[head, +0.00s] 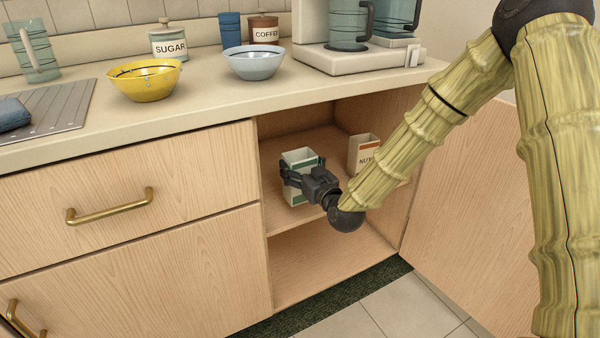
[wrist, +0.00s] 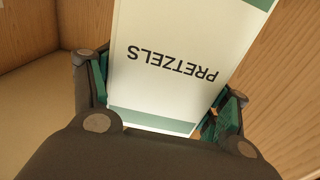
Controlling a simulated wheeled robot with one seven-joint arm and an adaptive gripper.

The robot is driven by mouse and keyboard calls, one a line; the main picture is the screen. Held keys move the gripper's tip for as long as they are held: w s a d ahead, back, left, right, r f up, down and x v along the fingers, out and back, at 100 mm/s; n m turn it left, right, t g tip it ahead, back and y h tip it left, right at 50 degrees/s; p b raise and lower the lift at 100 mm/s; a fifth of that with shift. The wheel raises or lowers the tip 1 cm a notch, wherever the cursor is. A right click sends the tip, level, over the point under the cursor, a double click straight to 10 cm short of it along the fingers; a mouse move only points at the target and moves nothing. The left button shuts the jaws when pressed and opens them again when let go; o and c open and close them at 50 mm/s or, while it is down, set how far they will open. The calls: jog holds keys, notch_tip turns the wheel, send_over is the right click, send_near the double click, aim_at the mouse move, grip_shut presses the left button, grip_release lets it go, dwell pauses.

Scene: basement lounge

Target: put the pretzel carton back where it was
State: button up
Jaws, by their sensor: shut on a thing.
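The pretzel carton (head: 298,163) is white with green bands and is inside the open cabinet, at the left of its upper shelf. Its PRETZELS lettering shows upside down in the wrist view (wrist: 172,66). My gripper (head: 303,178) is shut on the carton, with one finger on each side of it. In the wrist view the fingers (wrist: 168,112) flank the carton's green-banded end. The carton looks roughly upright. I cannot tell whether its base touches the shelf, since my gripper covers part of it.
An orange-banded nut carton (head: 362,153) stands to the right on the same shelf (head: 280,215), partly behind my arm. The cabinet door (head: 465,210) is open at the right. Bowls, canisters and a coffee maker (head: 350,58) stand on the counter above. The lower compartment (head: 320,265) looks empty.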

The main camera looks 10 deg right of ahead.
aim_at(300, 157)
jog(key=w, duration=0.1)
jog(key=w+b, duration=0.1)
jog(key=w, duration=0.1)
jog(key=w+d, duration=0.1)
jog(key=w, duration=0.1)
jog(key=shift+w+f, duration=0.15)
jog(key=shift+f, duration=0.15)
jog(key=shift+f+b, duration=1.05)
jog(key=shift+f, duration=0.65)
jog(key=shift+f, duration=0.25)
jog(key=o, duration=1.1)
jog(key=shift+r, duration=0.1)
